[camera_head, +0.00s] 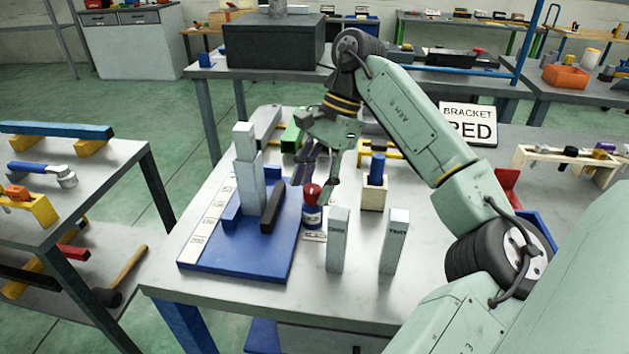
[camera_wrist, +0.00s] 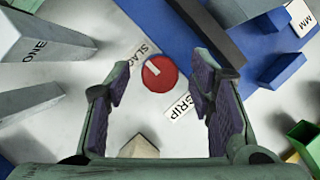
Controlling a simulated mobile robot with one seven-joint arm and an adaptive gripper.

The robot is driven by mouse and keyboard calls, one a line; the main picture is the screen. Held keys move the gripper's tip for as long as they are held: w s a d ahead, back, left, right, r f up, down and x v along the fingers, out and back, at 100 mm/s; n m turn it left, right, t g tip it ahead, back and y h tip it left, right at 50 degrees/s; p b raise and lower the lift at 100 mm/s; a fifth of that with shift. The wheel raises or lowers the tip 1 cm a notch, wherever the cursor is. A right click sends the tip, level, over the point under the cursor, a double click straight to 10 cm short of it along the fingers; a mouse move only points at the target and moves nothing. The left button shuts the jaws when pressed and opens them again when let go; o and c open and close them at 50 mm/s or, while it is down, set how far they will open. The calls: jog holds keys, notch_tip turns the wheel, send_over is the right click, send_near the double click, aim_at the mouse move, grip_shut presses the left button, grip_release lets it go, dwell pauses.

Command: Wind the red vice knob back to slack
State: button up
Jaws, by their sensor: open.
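The red vice knob (camera_head: 311,193) stands upright on a short blue and white post beside the right edge of the blue vice base (camera_head: 255,258). In the wrist view the knob (camera_wrist: 163,80) shows from above, between my open fingers and slightly beyond their tips. A pale mark on its top lies toward the upper left, on the side of the SLACK label (camera_wrist: 138,62). The GRIP label (camera_wrist: 182,104) lies at its lower right. My gripper (camera_head: 318,180) is open, pointing down above the knob; no finger visibly touches it. A black bar (camera_head: 273,206) lies on the vice.
Two upright grey blocks (camera_head: 338,241) (camera_head: 394,243) stand in front and to the right of the knob. A wooden holder with a blue peg (camera_head: 376,170) stands to its right. Grey blocks (camera_head: 248,180) rise on the vice. The front right table top is clear.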

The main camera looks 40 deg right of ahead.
jog(key=v, duration=0.7)
jog(key=shift+r, duration=0.25)
jog(key=shift+d, duration=0.1)
dwell(0.4)
